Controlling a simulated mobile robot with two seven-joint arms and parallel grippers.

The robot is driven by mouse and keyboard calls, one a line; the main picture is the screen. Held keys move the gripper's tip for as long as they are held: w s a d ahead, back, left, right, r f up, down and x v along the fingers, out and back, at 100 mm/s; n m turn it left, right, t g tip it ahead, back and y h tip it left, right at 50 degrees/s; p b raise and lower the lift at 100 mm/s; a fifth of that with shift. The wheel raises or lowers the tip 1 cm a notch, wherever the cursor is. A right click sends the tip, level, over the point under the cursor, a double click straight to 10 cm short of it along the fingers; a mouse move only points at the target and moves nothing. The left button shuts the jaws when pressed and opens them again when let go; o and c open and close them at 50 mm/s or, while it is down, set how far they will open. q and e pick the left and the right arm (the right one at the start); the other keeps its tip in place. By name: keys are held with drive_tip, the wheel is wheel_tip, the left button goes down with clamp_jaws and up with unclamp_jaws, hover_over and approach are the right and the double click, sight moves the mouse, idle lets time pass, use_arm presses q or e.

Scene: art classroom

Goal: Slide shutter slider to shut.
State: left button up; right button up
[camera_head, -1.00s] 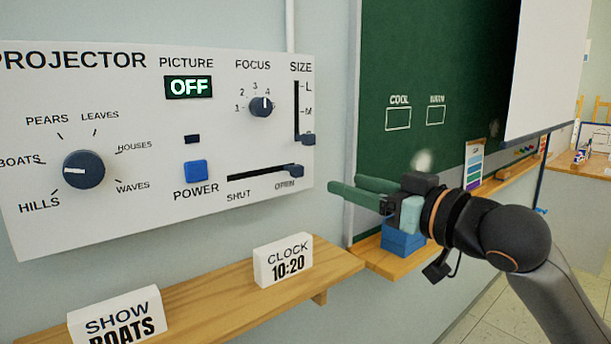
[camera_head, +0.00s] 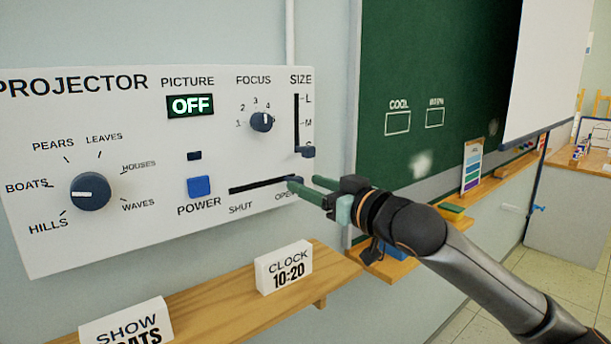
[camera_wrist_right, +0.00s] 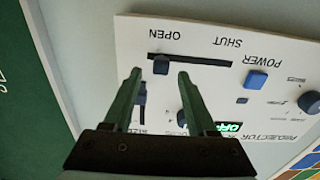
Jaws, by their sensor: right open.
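The shutter slider (camera_head: 294,181) is a small dark blue knob at the OPEN end, the right end, of a horizontal black slot (camera_head: 255,187) marked SHUT and OPEN. My right gripper (camera_head: 303,182) is open, with its green fingers pointing at the panel beside the knob. In the right wrist view, turned upside down, the knob (camera_wrist_right: 161,66) shows between and just beyond the two fingertips (camera_wrist_right: 160,74). I cannot tell whether a finger touches it. My left gripper is not in view.
The white projector panel (camera_head: 130,235) carries a blue power button (camera_head: 199,187), a picture dial (camera_head: 90,191), a focus knob (camera_head: 261,122) and a size slider (camera_head: 305,152) just above my fingers. A wooden shelf (camera_head: 222,297) with two signs runs below. The picture display reads OFF.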

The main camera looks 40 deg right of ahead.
drive_tip(key=shift+w+a, duration=0.15)
drive_tip(key=shift+w, duration=0.7)
drive_tip(key=shift+c, duration=0.3)
clamp_jaws()
idle(0.6)
